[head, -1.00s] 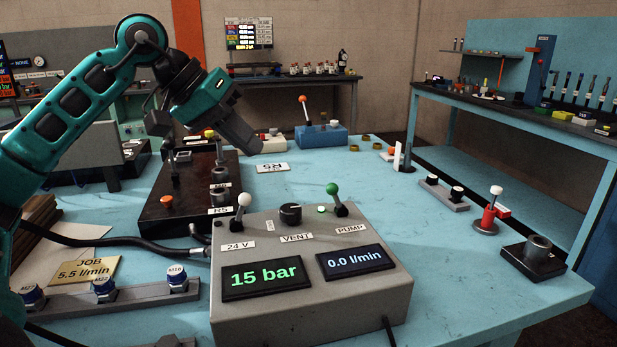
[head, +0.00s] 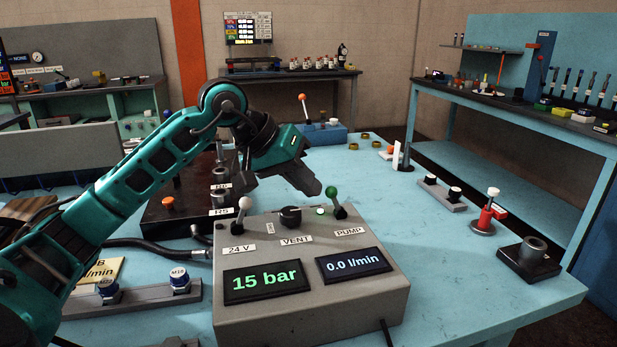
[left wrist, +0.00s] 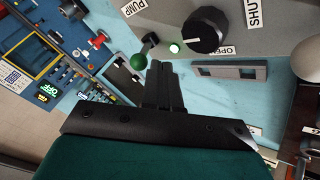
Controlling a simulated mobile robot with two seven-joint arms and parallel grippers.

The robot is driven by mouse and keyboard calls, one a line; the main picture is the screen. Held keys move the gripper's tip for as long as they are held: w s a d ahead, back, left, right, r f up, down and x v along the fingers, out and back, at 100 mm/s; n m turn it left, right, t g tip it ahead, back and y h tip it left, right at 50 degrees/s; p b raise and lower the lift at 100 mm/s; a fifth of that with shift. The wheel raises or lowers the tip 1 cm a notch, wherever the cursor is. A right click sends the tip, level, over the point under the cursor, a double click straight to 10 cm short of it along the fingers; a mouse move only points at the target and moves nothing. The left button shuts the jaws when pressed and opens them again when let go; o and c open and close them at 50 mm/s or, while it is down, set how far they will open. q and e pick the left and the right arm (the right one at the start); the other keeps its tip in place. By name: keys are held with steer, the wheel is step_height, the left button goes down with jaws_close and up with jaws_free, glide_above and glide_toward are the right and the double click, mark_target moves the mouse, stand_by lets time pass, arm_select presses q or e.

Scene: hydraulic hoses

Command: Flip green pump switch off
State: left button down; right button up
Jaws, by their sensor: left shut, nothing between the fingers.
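The green pump switch (head: 333,197) is a lever with a green ball tip on the top right of the grey control box (head: 228,313), above the PUMP label (head: 349,231). Its ball leans up and to the left in the head view. A small lit green lamp (head: 320,211) sits beside it. My left gripper (head: 316,188) is shut and empty, just left of the green ball. In the left wrist view the green ball (left wrist: 138,61) shows next to the shut fingertips (left wrist: 163,68); I cannot tell whether they touch. My right gripper is not in view.
On the same box are a white-tipped 24 V lever (head: 243,203), a black VENT knob (head: 290,216) and displays reading 15 bar (head: 266,282) and 0.0 l/min (head: 354,264). A black hose block (head: 180,213) stands behind left.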

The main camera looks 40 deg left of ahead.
arm_select(q)
steer(key=shift+w+d, duration=0.1)
steer(key=shift+d, duration=0.05)
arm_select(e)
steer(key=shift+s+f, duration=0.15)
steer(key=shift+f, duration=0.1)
arm_select(q)
steer(key=shift+w+d+r+p, duration=0.1)
steer(key=shift+r+p, duration=0.25)
steer(key=shift+p, duration=0.3)
steer(key=shift+g+y, duration=0.3)
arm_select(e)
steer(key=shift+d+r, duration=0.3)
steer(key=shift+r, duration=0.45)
arm_select(q)
steer(key=shift+p, duration=0.3)
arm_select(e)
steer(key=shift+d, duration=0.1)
